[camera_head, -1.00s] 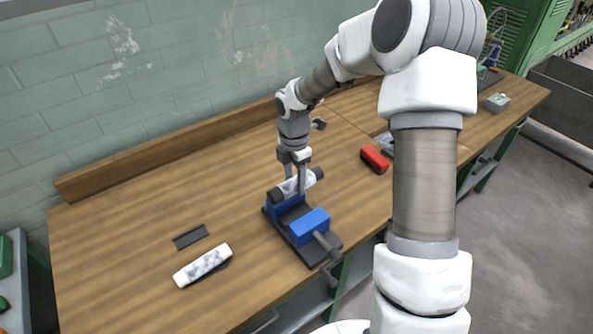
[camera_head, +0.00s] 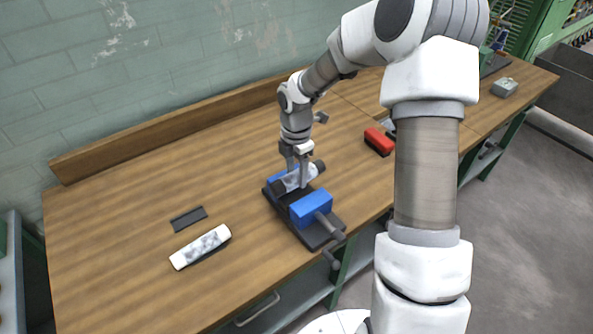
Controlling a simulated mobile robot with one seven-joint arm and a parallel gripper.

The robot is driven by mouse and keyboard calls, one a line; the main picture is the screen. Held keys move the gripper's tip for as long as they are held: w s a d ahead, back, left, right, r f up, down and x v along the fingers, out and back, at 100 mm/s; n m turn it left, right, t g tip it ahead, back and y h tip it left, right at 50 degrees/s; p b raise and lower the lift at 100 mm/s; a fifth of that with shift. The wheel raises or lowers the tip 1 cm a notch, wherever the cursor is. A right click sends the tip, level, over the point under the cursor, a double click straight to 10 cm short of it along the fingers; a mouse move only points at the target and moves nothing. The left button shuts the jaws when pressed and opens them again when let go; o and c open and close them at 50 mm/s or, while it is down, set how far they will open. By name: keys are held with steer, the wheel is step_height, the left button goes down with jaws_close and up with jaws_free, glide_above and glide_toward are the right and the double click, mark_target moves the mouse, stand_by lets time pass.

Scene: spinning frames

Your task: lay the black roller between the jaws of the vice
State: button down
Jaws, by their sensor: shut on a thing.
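My gripper (camera_head: 298,176) points down over the vice and is shut on the black roller (camera_head: 319,167), which has dark ends and a pale, mottled middle. The vice (camera_head: 312,206) is blue on a dark base and stands near the table's front edge, its handle overhanging that edge. The roller lies crosswise, in front of the vice's back blue jaw and behind the front blue block, low over the gap. The fingers and roller partly hide the back jaw. I cannot tell whether the roller touches the vice.
A red block (camera_head: 379,142) lies to the right, near my arm. The bench's left part is mostly clear.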

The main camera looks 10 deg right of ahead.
steer(key=shift+f+b, duration=0.9)
steer(key=shift+f, duration=0.75)
steer(key=shift+s+f+b, duration=0.35)
steer(key=shift+s+f, duration=0.05)
steer(key=shift+f, duration=0.25)
steer(key=shift+c, duration=1)
jaws_free()
steer(key=shift+d, duration=0.1)
steer(key=shift+r, duration=0.45)
steer(key=shift+w+r+p, duration=0.15)
steer(key=shift+r+p, duration=0.15)
steer(key=shift+r, duration=8.75)
